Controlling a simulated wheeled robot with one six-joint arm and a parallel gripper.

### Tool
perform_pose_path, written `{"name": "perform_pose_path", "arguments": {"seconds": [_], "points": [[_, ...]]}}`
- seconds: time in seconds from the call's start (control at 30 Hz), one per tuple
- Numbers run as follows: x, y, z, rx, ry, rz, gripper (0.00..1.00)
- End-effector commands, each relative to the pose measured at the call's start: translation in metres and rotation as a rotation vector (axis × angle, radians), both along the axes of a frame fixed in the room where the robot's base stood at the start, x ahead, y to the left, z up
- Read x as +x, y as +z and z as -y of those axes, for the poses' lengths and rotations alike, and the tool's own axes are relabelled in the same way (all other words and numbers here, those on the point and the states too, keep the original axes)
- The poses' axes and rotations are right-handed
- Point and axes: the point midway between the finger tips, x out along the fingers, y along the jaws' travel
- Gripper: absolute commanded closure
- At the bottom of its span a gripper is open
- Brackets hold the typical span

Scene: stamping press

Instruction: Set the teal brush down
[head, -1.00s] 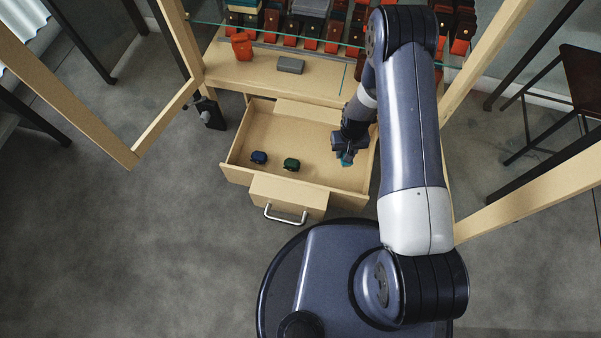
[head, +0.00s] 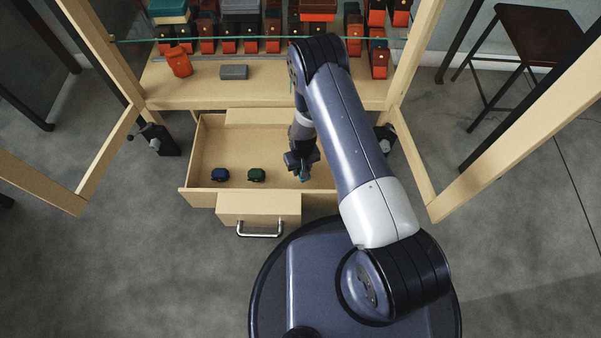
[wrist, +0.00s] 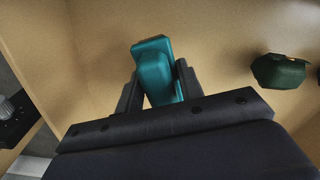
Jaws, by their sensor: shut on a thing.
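The teal brush (wrist: 154,70) is held between the two fingers of my gripper (wrist: 158,85) in the wrist view, over the pale wood of the open drawer (head: 262,140). In the head view my gripper (head: 302,172) is inside the drawer's outline, right of the other items, with only a bit of teal (head: 304,178) showing below it. My gripper is shut on the brush. I cannot tell whether the brush touches the drawer floor. My arm hides the right part of the drawer.
A blue item (head: 220,174) and a dark green item (head: 256,174) lie in the drawer left of my gripper; the green one also shows in the wrist view (wrist: 279,71). An orange container (head: 179,62) and a grey block (head: 234,72) stand on the shelf above. Cabinet doors (head: 105,160) stand open.

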Motion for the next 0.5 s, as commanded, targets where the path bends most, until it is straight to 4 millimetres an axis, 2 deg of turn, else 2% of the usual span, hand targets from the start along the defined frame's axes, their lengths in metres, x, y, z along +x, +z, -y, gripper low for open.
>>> {"name": "perform_pose_path", "arguments": {"seconds": [0.03,0.17,0.5], "points": [[-0.001,-0.011,0.000,-0.001,0.000,-0.002,0.82],[-0.001,-0.029,0.000,-0.001,0.000,-0.002,0.82],[0.000,-0.032,0.000,0.000,0.000,-0.001,0.82]]}}
